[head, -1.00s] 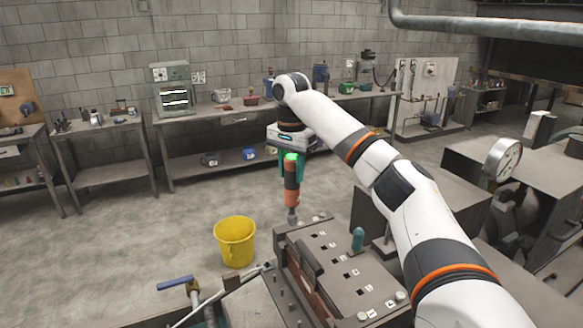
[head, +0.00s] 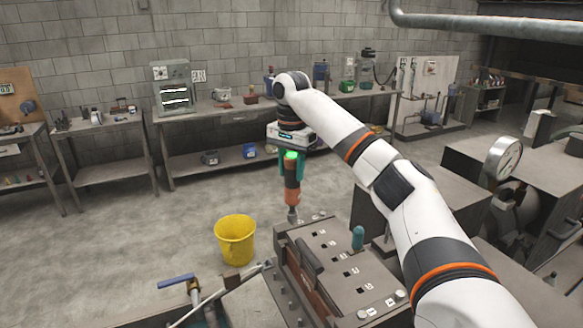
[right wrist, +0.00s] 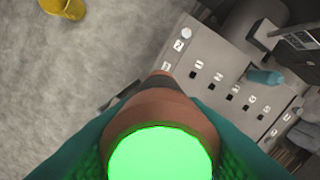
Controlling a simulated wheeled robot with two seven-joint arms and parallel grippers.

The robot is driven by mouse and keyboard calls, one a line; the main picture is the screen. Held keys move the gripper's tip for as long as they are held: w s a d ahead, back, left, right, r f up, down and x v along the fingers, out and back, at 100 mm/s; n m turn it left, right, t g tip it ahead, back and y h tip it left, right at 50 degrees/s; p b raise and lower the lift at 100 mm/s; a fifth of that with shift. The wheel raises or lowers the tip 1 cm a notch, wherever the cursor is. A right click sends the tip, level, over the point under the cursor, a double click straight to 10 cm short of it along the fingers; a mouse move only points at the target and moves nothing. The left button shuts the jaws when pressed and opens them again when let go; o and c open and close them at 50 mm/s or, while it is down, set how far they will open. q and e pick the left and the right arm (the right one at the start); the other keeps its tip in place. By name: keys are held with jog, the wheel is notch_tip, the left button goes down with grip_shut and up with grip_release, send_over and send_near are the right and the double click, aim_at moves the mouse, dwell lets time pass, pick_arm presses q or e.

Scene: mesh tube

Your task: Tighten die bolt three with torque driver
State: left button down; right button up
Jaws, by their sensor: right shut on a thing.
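The torque driver (head: 291,190) is upright, with a dark and orange body, a grey tip and a lit green top. My right gripper (head: 291,166), with teal fingers, is shut around its upper part. The tip is at the far left corner of the grey die block (head: 338,250); I cannot tell whether it sits on a bolt. In the right wrist view the driver's green cap (right wrist: 160,155) fills the bottom middle and hides what is under the tip. A round bolt head (right wrist: 186,33) shows near the block's corner. Two bolt heads show at the near end. My left gripper is not in view.
A teal-capped peg (head: 358,238) stands up at the block's right side. A pressure gauge (head: 502,158) rises further right. A yellow bucket (head: 235,240) is on the floor to the left. A blue-handled valve (head: 178,281) is at the lower left. Workbenches line the wall.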

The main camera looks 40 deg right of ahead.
aim_at(291, 156)
jog(key=shift+f, duration=0.85)
dwell(2.0)
jog(key=shift+r, duration=3.15)
jog(key=shift+f, duration=0.1)
